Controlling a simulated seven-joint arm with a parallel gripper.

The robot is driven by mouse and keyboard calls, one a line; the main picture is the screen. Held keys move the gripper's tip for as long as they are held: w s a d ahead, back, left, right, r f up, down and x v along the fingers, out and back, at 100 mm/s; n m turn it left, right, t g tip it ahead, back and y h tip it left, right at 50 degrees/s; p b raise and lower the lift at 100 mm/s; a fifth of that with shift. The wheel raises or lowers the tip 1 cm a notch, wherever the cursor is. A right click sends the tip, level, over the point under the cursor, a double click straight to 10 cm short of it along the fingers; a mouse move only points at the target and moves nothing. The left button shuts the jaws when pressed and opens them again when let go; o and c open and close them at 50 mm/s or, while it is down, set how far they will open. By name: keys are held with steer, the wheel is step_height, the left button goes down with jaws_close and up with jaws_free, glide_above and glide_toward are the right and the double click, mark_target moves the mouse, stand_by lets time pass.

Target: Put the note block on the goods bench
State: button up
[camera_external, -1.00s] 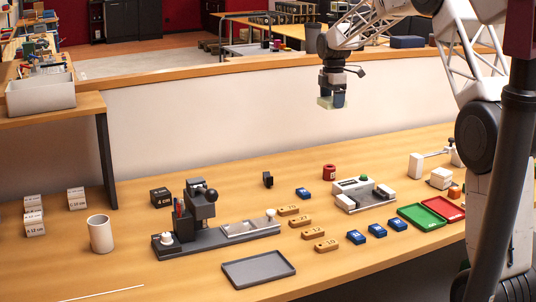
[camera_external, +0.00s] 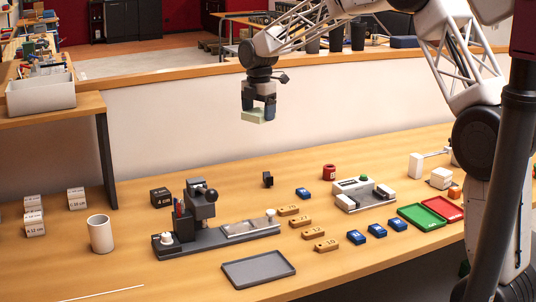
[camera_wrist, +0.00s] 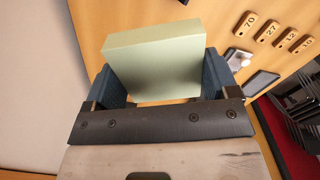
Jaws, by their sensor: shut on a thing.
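The note block (camera_external: 254,117) is a pale green block held in my gripper (camera_external: 258,112), high above the workbench. In the wrist view the note block (camera_wrist: 157,62) fills the space between the two blue-grey fingers of my gripper (camera_wrist: 155,85), which are shut on its sides. No bench in view carries a readable goods label, so I cannot tell which one is the goods bench. A raised wooden bench (camera_external: 50,114) stands at the left, and the long wooden workbench (camera_external: 330,275) lies below my gripper.
A grey bin (camera_external: 40,97) stands on the raised bench. Below my gripper are a dark press (camera_external: 200,215), brown number tags (camera_external: 300,221), a grey tray (camera_external: 258,269) and a white cup (camera_external: 100,234). A pale wall (camera_external: 180,140) runs behind the workbench.

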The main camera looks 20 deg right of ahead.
steer(key=s+a+n, duration=0.2)
steer(key=s+a, duration=0.1)
steer(key=a, duration=0.5)
steer(key=s+a+n, duration=0.1)
steer(key=s+a, duration=0.3)
steer(key=a, duration=0.4)
steer(key=s+a+n, duration=1)
steer(key=s+a, duration=2.2)
steer(key=a, duration=0.2)
steer(key=f, duration=1.5)
steer(key=shift+w+d+f, duration=0.15)
steer(key=shift+d+f, duration=0.05)
steer(key=shift+f, duration=0.2)
glide_above(75, 274)
steer(key=shift+f, duration=0.75)
steer(key=shift+f, duration=1.75)
